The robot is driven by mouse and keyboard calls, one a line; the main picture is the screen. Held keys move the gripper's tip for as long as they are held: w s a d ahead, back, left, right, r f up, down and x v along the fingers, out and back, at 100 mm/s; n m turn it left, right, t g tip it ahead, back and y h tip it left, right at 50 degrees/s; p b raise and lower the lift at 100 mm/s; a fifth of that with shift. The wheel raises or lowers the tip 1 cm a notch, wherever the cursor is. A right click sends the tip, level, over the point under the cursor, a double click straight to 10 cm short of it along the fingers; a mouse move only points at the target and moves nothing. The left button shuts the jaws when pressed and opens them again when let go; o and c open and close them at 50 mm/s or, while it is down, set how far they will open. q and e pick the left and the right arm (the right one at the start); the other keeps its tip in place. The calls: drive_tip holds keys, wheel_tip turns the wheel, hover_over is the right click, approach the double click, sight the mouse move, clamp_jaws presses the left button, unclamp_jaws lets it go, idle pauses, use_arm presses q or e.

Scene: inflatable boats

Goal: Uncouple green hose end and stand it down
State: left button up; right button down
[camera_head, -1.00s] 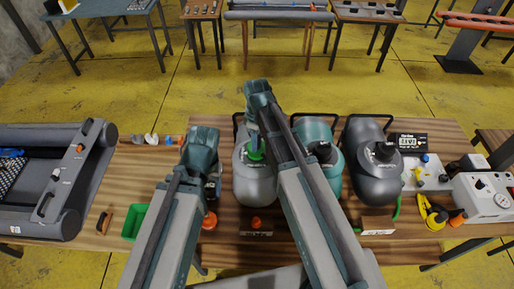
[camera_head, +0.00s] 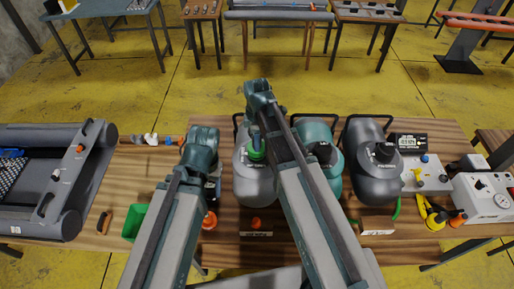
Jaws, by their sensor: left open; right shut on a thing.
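The green hose end (camera_head: 256,151) is at the top of the light grey tank (camera_head: 254,185), left of the teal tank (camera_head: 321,133). My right gripper (camera_head: 254,134) comes down over it from above and is shut on it. The arm hides part of the tank and the hose; I cannot tell whether the hose end still touches the tank's neck. My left gripper (camera_head: 211,176) is open, just left of the grey tank, above dark items that it partly hides.
A dark tank (camera_head: 369,160) stands right of the teal one. A green bin (camera_head: 137,222), an orange round part (camera_head: 209,221) and a rolled grey boat (camera_head: 50,190) are at left. Control boxes (camera_head: 487,197) stand at right.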

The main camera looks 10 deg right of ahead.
drive_tip(key=shift+r+p, duration=0.6)
drive_tip(key=shift+r, duration=0.05)
idle(0.5)
wheel_tip(320, 180, up, 4)
drive_tip(key=p, duration=0.4)
drive_tip(key=shift+r, duration=0.25)
drive_tip(key=shift+f, duration=0.15)
